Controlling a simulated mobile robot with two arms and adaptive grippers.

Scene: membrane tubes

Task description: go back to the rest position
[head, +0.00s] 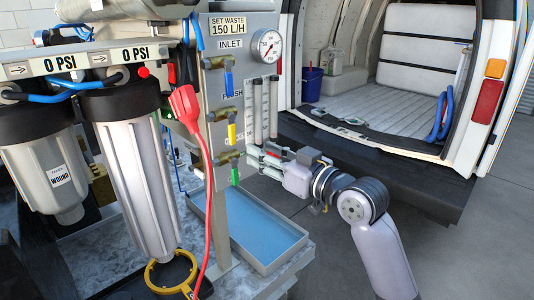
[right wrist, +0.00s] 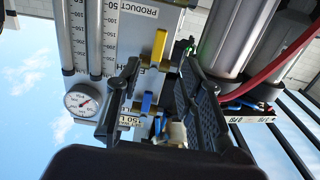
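My right gripper (head: 257,157) is in front of the valve panel (head: 220,105), below the two clear flow tubes (head: 258,110) and to the right of the green valve handle (head: 235,176). In the right wrist view its two black fingers (right wrist: 160,105) are spread apart. A blue valve handle (right wrist: 147,103) and a yellow valve handle (right wrist: 159,46) appear in the gap, with nothing visibly gripped. I cannot tell whether a finger touches the panel. My left gripper is not in view.
Two filter housings (head: 140,170) stand at left. A red hose (head: 207,200) hangs beside them. A blue-bottomed tray (head: 255,225) lies below the panel. An open van (head: 400,90) stands behind. The floor (head: 480,240) right of my arm is clear.

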